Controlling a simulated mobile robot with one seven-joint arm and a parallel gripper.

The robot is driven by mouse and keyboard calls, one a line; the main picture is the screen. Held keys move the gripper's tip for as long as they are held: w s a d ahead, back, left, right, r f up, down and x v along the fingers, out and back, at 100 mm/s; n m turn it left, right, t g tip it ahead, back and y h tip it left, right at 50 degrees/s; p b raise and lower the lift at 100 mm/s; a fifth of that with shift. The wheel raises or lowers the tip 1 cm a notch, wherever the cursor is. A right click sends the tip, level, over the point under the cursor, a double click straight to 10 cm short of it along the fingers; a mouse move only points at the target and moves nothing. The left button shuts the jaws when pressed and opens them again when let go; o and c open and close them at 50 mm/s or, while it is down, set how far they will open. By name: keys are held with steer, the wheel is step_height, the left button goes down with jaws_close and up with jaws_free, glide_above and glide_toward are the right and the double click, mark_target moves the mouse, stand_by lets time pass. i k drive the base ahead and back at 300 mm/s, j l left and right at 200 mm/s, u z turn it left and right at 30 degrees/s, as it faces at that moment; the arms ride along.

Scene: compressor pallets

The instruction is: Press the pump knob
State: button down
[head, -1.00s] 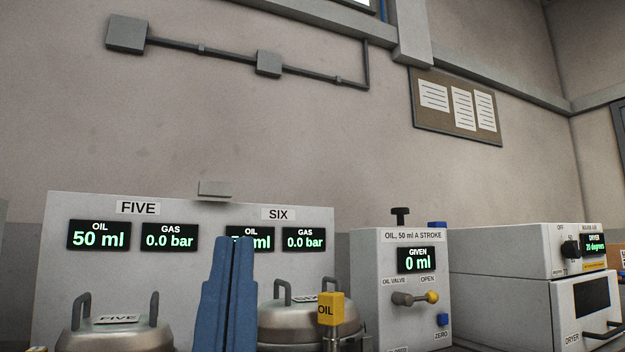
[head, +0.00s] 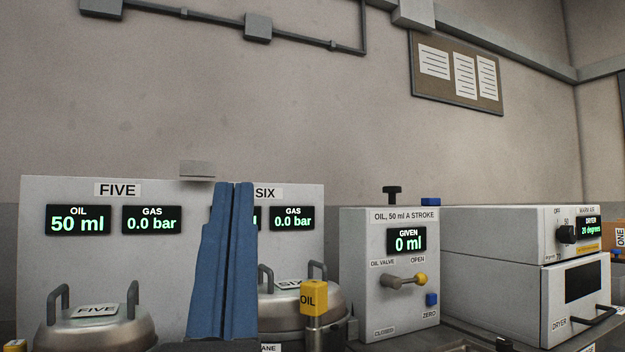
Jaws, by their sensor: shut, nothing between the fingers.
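The oil pump box (head: 365,245) is white and labelled "OIL, 50 ml A STROKE". The black pump knob (head: 392,192) stands upright on a short stem on its top. The box's display (head: 407,241) reads GIVEN 0 ml. Below it is the oil valve lever (head: 405,280) with a yellow tip, lying sideways and pointing right, below the OPEN label. My gripper (head: 233,185) shows as two blue fingers, shut together and pointing up. It is left of the pump box, apart from the knob, in front of the FIVE and SIX panel, hiding part of SIX's oil display.
Lidded pots FIVE (head: 97,328) and SIX (head: 320,302) stand before the panel (head: 35,260). A yellow OIL block (head: 314,298) stands between my gripper and the pump box. Blue buttons (head: 431,299) (head: 430,202) sit on the box. The dryer (head: 490,250) is to its right.

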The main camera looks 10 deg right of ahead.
mark_target(392, 190)
steer(key=i+l, duration=0.2)
steer(key=l, duration=0.2)
steer(key=i+l, duration=0.2)
steer(key=l, duration=0.25)
steer(key=i+l, duration=0.2)
steer(key=l, duration=0.2)
steer(key=i+l+z, duration=0.1)
steer(key=l, duration=0.3)
steer(key=i, duration=0.1)
